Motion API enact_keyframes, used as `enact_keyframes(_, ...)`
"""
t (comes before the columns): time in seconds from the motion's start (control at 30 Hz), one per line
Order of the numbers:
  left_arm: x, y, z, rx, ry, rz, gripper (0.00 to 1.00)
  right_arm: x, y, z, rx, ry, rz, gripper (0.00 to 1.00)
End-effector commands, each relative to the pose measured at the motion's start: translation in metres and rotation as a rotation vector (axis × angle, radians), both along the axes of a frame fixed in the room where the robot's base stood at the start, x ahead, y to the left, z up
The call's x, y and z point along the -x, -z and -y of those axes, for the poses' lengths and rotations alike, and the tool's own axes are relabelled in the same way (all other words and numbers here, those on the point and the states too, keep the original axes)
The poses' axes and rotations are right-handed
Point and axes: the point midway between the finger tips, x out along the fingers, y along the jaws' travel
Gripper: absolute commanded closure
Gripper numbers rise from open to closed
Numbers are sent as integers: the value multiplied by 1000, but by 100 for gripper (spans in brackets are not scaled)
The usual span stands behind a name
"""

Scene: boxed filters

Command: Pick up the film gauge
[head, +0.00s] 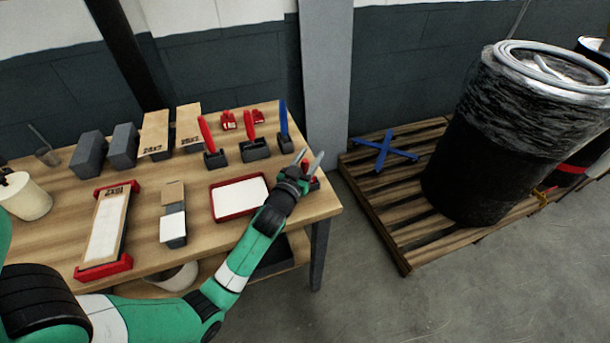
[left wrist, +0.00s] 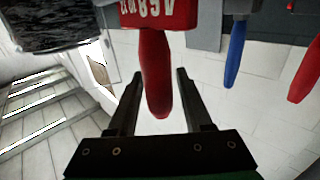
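A red piece with white lettering (left wrist: 150,12) and a rounded red handle (left wrist: 155,75), which I take for the film gauge, shows in the left wrist view. Its handle lies between the two fingers of my left gripper (left wrist: 157,95), with gaps at both sides. In the head view my left gripper (head: 312,160) is open at the table's right end. A bit of red (head: 313,184) shows beside it there, mostly hidden by the gripper. My right gripper is not in view.
Red-handled (head: 207,134) and blue-handled tools (head: 284,119) stand in dark holders behind the gripper. A red tray (head: 214,206) with a white sheet lies to the left. Grey blocks (head: 88,153) and boxed filters (head: 155,130) stand farther left. A pallet (head: 385,205) with a wrapped drum is beyond the table's right edge.

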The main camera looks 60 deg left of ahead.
Motion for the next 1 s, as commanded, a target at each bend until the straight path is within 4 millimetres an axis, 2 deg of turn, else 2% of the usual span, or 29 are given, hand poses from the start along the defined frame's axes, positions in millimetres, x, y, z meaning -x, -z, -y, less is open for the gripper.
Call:
enact_keyframes(0.03, 0, 0, 0, 0, 0, 0, 61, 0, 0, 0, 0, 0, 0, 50)
enact_keyframes(0.2, 0, 0, 0, 0, 0, 0, 92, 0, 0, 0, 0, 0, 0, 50)
enact_keyframes(0.27, 0, 0, 0, 0, 0, 0, 100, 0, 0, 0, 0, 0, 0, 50)
enact_keyframes(0.7, 0, -4, 0, 0, 0, 1, 100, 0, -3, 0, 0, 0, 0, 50)
enact_keyframes(0.87, 0, -22, 0, -1, 0, 1, 100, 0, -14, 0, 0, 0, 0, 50)
enact_keyframes(0.97, 1, -40, 2, -1, 1, 2, 100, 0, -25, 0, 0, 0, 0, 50)
enact_keyframes(1.0, 5, -47, 8, -2, 2, 2, 100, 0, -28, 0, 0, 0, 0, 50)
